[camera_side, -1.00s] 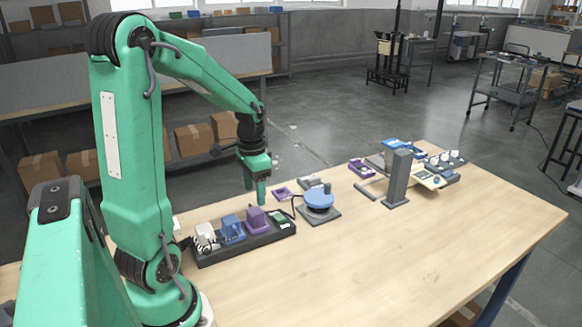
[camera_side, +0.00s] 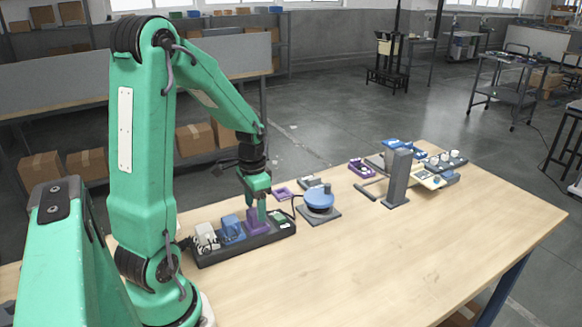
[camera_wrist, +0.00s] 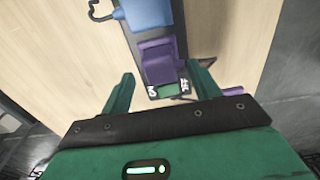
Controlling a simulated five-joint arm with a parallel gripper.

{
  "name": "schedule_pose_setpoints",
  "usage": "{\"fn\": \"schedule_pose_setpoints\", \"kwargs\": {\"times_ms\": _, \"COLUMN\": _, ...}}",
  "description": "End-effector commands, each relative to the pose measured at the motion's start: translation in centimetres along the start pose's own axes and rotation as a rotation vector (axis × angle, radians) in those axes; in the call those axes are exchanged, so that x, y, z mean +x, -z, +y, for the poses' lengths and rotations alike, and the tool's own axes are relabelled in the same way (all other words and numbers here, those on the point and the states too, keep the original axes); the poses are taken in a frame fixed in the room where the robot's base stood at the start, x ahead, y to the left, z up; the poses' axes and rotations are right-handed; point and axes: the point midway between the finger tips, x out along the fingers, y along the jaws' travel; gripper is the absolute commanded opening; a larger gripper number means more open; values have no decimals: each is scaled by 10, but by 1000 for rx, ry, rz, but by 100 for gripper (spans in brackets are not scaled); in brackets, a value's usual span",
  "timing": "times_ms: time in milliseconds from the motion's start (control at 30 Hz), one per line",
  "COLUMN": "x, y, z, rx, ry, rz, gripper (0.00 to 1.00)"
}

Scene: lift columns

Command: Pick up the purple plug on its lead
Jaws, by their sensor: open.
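The purple plug (camera_side: 256,223) sits in the dark holder strip (camera_side: 225,254), in line with a blue plug (camera_side: 233,229) and a white one (camera_side: 206,236). In the wrist view the purple plug (camera_wrist: 158,62) lies ahead of and between my two open fingers. My gripper (camera_side: 260,212) is low over the right end of the strip, pointing down at the purple plug. In the wrist view my gripper (camera_wrist: 162,92) is open, one finger to each side, with nothing between the tips held. A lead on the purple plug cannot be made out clearly.
A round blue reel (camera_side: 318,198) on a grey base stands close right of the strip. A grey upright post (camera_side: 397,178) and several small boxes are farther right. The front and right of the wooden table (camera_side: 420,250) are clear.

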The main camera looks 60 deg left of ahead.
Motion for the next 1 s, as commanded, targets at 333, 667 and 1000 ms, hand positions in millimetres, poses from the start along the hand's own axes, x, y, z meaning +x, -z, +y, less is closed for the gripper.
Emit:
{"fn": "schedule_pose_setpoints", "kwargs": {"times_ms": 333, "x": 26, "y": 0, "z": 0, "rx": 0, "ry": 0, "rz": 0, "gripper": 62}}
{"fn": "schedule_pose_setpoints", "kwargs": {"times_ms": 667, "x": 26, "y": 0, "z": 0, "rx": 0, "ry": 0, "rz": 0, "gripper": 62}}
{"fn": "schedule_pose_setpoints", "kwargs": {"times_ms": 1000, "x": 26, "y": 0, "z": 0, "rx": 0, "ry": 0, "rz": 0, "gripper": 26}}
